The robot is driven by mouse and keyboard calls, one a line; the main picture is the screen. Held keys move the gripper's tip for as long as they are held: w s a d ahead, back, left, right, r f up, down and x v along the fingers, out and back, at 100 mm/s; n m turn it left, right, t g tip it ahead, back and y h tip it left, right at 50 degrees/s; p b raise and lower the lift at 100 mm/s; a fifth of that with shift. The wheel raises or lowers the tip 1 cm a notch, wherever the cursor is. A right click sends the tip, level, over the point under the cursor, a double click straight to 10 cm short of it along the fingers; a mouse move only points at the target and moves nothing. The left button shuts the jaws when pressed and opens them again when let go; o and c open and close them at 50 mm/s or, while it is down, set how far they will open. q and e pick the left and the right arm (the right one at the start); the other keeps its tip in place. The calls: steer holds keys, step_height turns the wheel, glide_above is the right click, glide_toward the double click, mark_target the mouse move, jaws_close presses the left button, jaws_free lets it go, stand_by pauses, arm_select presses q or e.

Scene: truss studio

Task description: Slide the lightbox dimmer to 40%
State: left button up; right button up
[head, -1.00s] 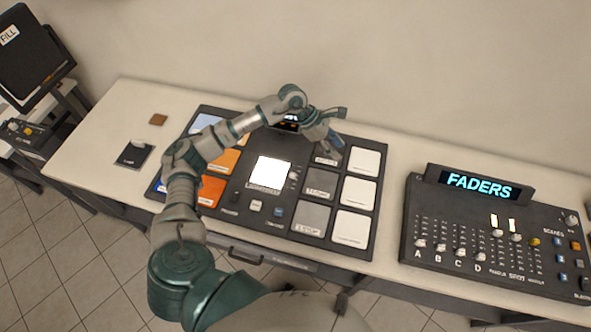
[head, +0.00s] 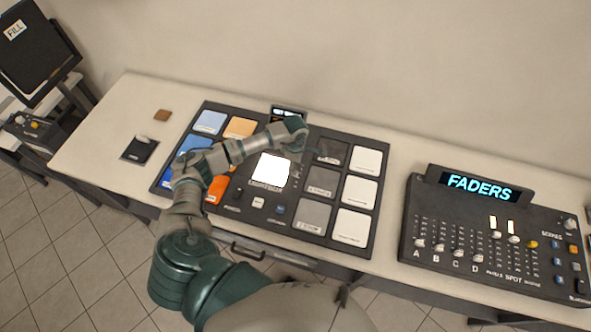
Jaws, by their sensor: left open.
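The lightbox (head: 271,170) is a bright white square in the middle of the dark swatch panel (head: 251,225). A narrow strip with small pale marks, which looks like the dimmer (head: 296,172), runs along its right side. The exact slider position is too small to read. My left arm reaches over the panel from the left. My left gripper (head: 302,152) is open, just above the upper end of that strip, and partly hidden by its own wrist. I cannot tell whether it touches the slider. My right gripper is not in view.
Blue, orange, grey and white swatches surround the lightbox. A small dark display (head: 288,113) stands at the panel's back edge. A fader console (head: 490,245) stands to the right. Bare tabletop separates panel and console.

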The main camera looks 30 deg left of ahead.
arm_select(q)
step_height(320, 180, down, 5)
stand_by(0.3)
steer(key=shift+c, duration=0.3)
jaws_close()
